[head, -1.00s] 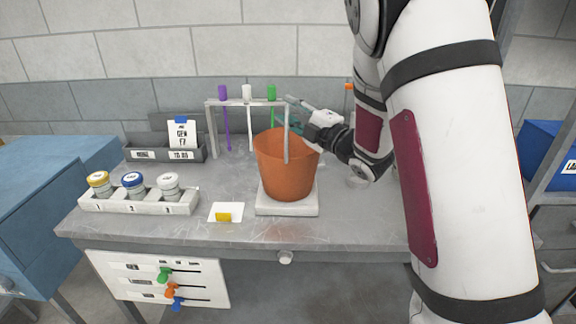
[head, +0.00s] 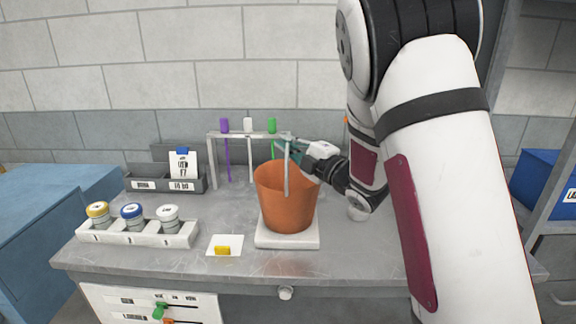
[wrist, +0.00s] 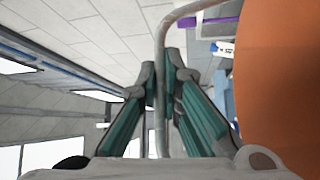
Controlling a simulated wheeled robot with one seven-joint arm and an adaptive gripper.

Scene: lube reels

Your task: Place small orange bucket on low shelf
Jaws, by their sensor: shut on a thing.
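The orange bucket (head: 284,205) stands upright on a white square pad (head: 288,241) at the middle of the metal table. Its thin grey handle (head: 287,175) stands up. My gripper (head: 284,144), with teal fingers, comes in from the right above the bucket's rim and is shut on the handle. In the wrist view, the grey handle (wrist: 159,100) runs between the fingers (wrist: 160,78), with the orange bucket wall (wrist: 285,80) close on the right. I cannot make out a low shelf; only part of a shelving unit (head: 548,222) shows at the right edge.
Behind the bucket is a rack (head: 212,165) with purple, white and green rods. A blue bin (head: 545,172) sits right, past my arm.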

